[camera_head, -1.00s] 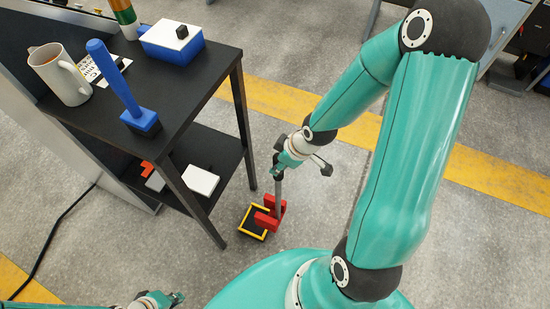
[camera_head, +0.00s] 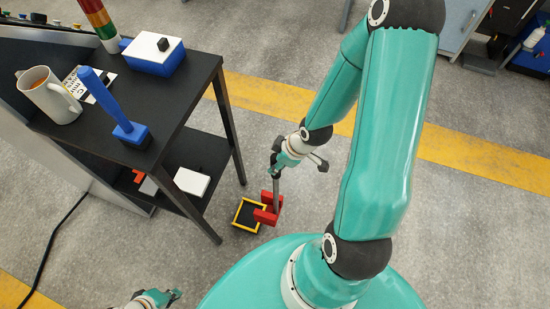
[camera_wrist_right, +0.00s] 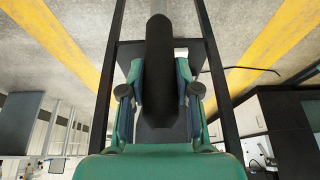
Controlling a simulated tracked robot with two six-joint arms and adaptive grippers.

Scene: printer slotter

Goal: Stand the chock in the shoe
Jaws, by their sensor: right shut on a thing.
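The red chock (camera_head: 269,208) hangs upright at the lower end of a grey rod (camera_head: 277,190). My right gripper (camera_head: 277,172) is shut on the upper part of this rod; the right wrist view shows a dark shaft (camera_wrist_right: 160,65) between its fingers. The shoe, a black tray with a yellow rim (camera_head: 237,212), lies on the floor. The chock overlaps the shoe's right side in the picture; I cannot tell its height above it or whether they touch. My left gripper (camera_head: 173,296) is at the bottom left, far from both, too small to read.
A black table (camera_head: 190,88) stands left of the shoe, its front leg (camera_head: 192,215) close by. It carries a mug (camera_head: 50,95), a blue-handled tool (camera_head: 132,133) and a blue box (camera_head: 155,58). Its lower shelf holds a white block (camera_head: 192,181). Floor to the right is open.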

